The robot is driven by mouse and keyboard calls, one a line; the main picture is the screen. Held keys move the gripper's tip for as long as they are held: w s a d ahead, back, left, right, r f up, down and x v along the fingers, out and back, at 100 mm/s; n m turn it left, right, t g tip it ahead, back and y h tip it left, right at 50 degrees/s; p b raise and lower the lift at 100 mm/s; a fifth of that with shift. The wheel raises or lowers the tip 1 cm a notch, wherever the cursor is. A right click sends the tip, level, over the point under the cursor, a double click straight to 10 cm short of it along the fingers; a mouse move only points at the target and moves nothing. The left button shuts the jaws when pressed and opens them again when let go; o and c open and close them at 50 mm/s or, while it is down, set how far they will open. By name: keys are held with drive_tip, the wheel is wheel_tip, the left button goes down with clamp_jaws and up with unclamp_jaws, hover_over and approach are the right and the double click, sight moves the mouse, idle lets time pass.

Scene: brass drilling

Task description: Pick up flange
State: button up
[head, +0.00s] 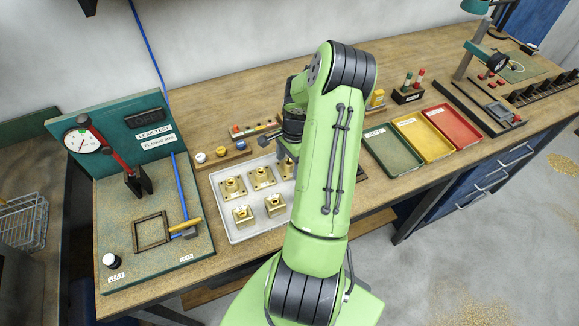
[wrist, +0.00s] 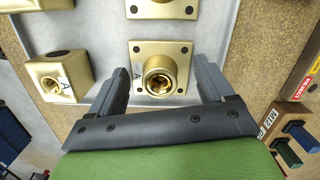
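Several brass flanges with square bases stand on a white tray (head: 238,237) in the head view, such as one flange (head: 233,187) at the left of the back row. In the wrist view one square brass flange (wrist: 160,70), with a round central boss and corner holes, lies between the two dark fingers of my gripper (wrist: 160,85). The fingers are open, one on each side of the flange, with gaps visible. In the head view my arm hides the gripper's fingertips and the right part of the tray.
Another flange (wrist: 163,8) and a brass block marked A (wrist: 58,77) are close by in the wrist view. A leak test fixture (head: 150,220) stands left of the tray. Green (head: 391,165), yellow (head: 437,153) and red (head: 468,138) trays lie to the right.

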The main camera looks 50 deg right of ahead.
drive_tip(key=shift+s+a, duration=0.1)
drive_tip(key=shift+s, duration=0.05)
drive_tip(key=c, duration=1)
drive_tip(key=shift+r, duration=0.1)
drive_tip(key=shift+c, duration=1)
wheel_tip(320, 180, up, 10)
drive_tip(key=shift+f+p, duration=0.1)
drive_tip(key=shift+p, duration=0.35)
clamp_jaws()
drive_tip(key=o, duration=1.3)
unclamp_jaws()
